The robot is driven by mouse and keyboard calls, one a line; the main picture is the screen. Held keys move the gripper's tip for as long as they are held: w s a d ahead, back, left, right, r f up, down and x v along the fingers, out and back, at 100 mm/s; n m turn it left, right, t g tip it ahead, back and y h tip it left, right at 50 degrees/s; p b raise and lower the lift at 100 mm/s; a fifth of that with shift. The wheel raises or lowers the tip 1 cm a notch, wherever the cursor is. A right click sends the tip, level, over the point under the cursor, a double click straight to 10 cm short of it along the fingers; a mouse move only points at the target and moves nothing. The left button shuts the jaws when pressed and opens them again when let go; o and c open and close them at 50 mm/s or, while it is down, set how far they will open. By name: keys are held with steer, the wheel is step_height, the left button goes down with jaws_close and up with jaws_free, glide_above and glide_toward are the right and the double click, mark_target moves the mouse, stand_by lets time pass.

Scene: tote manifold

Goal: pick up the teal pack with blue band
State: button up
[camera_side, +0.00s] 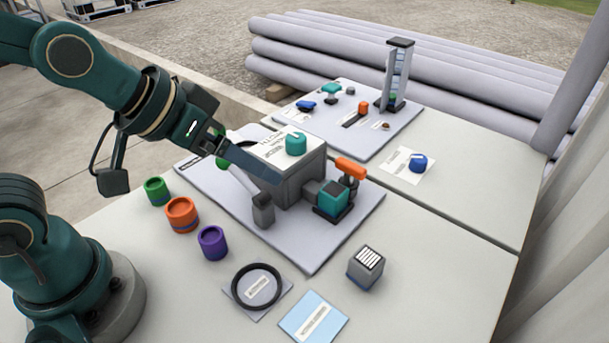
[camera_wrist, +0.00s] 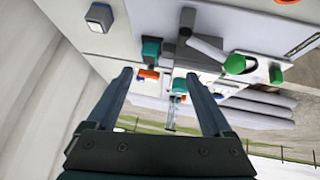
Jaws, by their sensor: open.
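A teal block (camera_side: 333,199) sits in a dark holder at the front right of the grey manifold box, beside an orange handle; it also shows in the wrist view (camera_wrist: 151,47). I cannot make out a blue band on it. A separate small grey cube (camera_side: 367,264) with a striped white top and a blue lower edge stands on the table at the front; in the wrist view it is at the upper left (camera_wrist: 100,16). My gripper (camera_wrist: 160,76) is open, with nothing between its fingers. In the side view its dark finger hangs in front of the manifold box, apart from both blocks.
The manifold box (camera_side: 297,183) carries a teal knob (camera_side: 296,144) and a grey lever (camera_side: 262,207). Green, orange and purple cups (camera_side: 213,243) stand left. A black ring (camera_side: 257,286) and blue card (camera_side: 313,319) lie in front. A tall rack (camera_side: 395,75) stands behind.

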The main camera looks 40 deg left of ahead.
steer(key=t, duration=0.2)
glide_toward(338, 186)
steer(key=f, duration=0.1)
steer(key=w+d+f+t, duration=0.1)
steer(key=f+n+t+y, duration=0.1)
steer(key=shift+w+d+f, duration=0.25)
steer(key=shift+w+f, duration=0.05)
steer(key=shift+w, duration=0.1)
steer(key=shift+w+f+m+t+y, duration=0.1)
steer(key=shift+f+m+t+y, duration=0.35)
steer(key=shift+f+t, duration=0.4)
steer(key=shift+t, duration=0.25)
steer(key=shift+x, duration=2.5)
steer(key=shift+r, duration=0.15)
steer(key=shift+c, duration=0.3)
jaws_close()
steer(key=shift+r, duration=0.2)
